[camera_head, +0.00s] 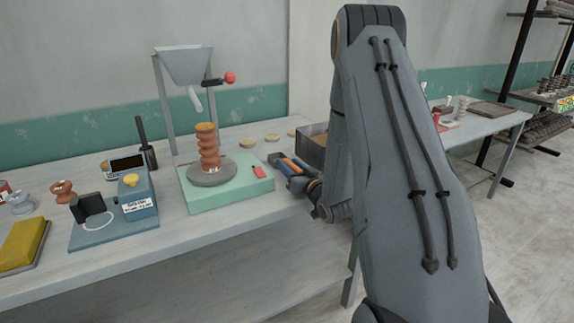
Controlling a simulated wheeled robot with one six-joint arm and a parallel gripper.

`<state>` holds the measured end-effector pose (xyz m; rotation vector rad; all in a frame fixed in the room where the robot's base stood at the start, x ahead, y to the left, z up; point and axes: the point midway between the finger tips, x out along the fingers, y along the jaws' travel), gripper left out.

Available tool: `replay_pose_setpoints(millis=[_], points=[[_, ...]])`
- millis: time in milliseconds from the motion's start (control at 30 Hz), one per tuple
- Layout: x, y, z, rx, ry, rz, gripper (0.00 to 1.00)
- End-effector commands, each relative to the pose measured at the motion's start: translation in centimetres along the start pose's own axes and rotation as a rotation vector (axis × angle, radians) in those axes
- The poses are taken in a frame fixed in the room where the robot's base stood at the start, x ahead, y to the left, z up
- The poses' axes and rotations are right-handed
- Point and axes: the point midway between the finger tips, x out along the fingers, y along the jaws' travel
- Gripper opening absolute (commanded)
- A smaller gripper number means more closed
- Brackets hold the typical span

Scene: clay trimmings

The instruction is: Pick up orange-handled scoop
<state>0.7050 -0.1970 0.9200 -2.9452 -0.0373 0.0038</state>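My gripper (284,171) is low over the right part of the near table, just right of the green block of the wheel stand. A small orange strip (290,165) shows at the gripper, with a bluish strip beside it. The orange strip may be the scoop's handle, but it is too small to be sure. No scoop bowl can be made out. I cannot tell whether the fingers are open or closed on it. My arm hides the table's right end.
A green base (225,192) carries a grey disc with a brown ribbed clay piece (208,150) under a metal hopper (184,65). A dark open box (313,142) stands behind the gripper. Several pale discs (272,138) lie at the back. A blue device (137,196) stands left.

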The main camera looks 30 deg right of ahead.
Motion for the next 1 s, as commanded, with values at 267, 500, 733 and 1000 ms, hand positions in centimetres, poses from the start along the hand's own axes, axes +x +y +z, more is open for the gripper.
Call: replay_pose_setpoints(millis=[267,500,733,1000], points=[[-0.1,0.1,0.0,0.0,0.0,0.001,0.07],[-0.1,0.1,0.0,0.0,0.001,0.001,0.0],[-0.1,0.0,-0.5,-0.001,0.001,0.001,0.0],[0.0,-0.5,-3.0,-0.001,0.003,0.001,0.0]])
